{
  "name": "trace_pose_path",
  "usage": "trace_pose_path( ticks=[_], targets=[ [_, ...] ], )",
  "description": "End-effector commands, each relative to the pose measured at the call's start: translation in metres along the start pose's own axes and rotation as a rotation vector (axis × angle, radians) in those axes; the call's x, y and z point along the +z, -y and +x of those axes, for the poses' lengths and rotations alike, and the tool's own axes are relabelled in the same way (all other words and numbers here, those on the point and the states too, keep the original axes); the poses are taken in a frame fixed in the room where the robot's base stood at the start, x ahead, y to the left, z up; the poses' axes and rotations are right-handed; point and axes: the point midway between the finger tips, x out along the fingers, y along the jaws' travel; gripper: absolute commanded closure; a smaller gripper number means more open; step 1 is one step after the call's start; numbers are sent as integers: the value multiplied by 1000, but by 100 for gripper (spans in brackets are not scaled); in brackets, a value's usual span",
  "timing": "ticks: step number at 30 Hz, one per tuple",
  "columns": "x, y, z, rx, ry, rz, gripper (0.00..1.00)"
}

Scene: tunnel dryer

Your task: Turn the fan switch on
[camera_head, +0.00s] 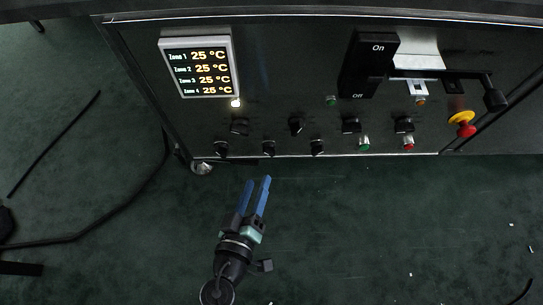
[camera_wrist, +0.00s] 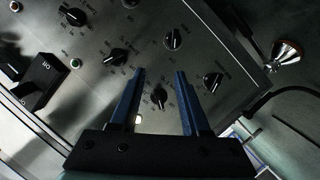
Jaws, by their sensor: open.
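The dark control panel (camera_head: 275,75) carries several black rotary knobs, and their labels are too small to read, so I cannot tell which one is the fan switch. In the head view, one knob (camera_head: 239,126) is below the display, with another (camera_head: 296,125) to its right and one (camera_head: 269,147) in the row below. My gripper (camera_head: 258,180) is open and empty in front of the panel's lower edge. In the wrist view, a knob (camera_wrist: 160,97) shows between my open fingers (camera_wrist: 160,74), with another knob (camera_wrist: 212,80) just right of them. I see no contact.
A temperature display (camera_head: 198,68) reads 25 °C for several zones. A large black On/Off lever switch (camera_head: 370,65) and a yellow-and-red emergency stop (camera_head: 462,122) are to the right. Green (camera_head: 364,144) and red (camera_head: 408,144) buttons sit low. The green floor (camera_head: 380,220) before the panel is mostly clear.

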Motion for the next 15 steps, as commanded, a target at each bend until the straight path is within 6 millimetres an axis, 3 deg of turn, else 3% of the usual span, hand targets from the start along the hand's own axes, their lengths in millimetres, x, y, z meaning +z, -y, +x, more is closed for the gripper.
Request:
trace_pose_path(
  ticks=[1,3,8,15],
  targets=[
    [15,15,-2,-12,7,-11,54],
    [22,23,-5,-22,11,-21,54],
    [24,26,-1,-28,12,-27,54],
    [24,26,41,-23,12,-25,54]
  ],
)
